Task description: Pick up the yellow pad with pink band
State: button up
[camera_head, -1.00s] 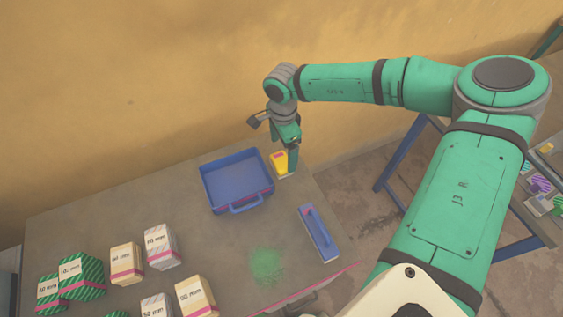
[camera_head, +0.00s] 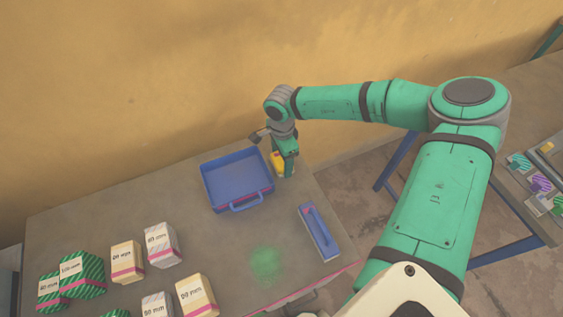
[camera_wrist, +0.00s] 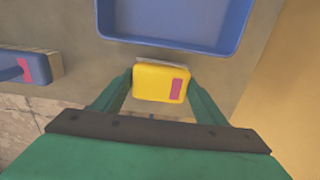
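The yellow pad with a pink band (camera_head: 276,159) lies on the table just right of the blue tray, partly hidden by my gripper (camera_head: 288,170) in the head view. In the wrist view the yellow pad (camera_wrist: 158,83) sits between the two green fingers of my gripper (camera_wrist: 160,84), with the pink band on its right part. The fingers are spread on either side of the pad, very close to its sides. I see no clear grip on it.
The blue tray (camera_head: 207,190) stands close beside the pad. A blue block with a handle and pink band (camera_head: 320,232) lies nearer the table's right edge. Several labelled boxes (camera_head: 162,245) stand at the left front. A green powdery patch (camera_head: 265,264) marks the table (camera_head: 95,215).

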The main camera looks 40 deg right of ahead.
jog(key=c, duration=0.3)
jog(key=shift+c, duration=0.2)
jog(key=shift+r, duration=0.1)
jog(key=shift+r, duration=0.55)
jog(key=s+a+r, duration=0.8)
jog(key=s+r, duration=0.3)
jog(key=shift+a+r, duration=0.3)
jog(key=shift+r, duration=0.05)
jog(key=shift+o, duration=0.5)
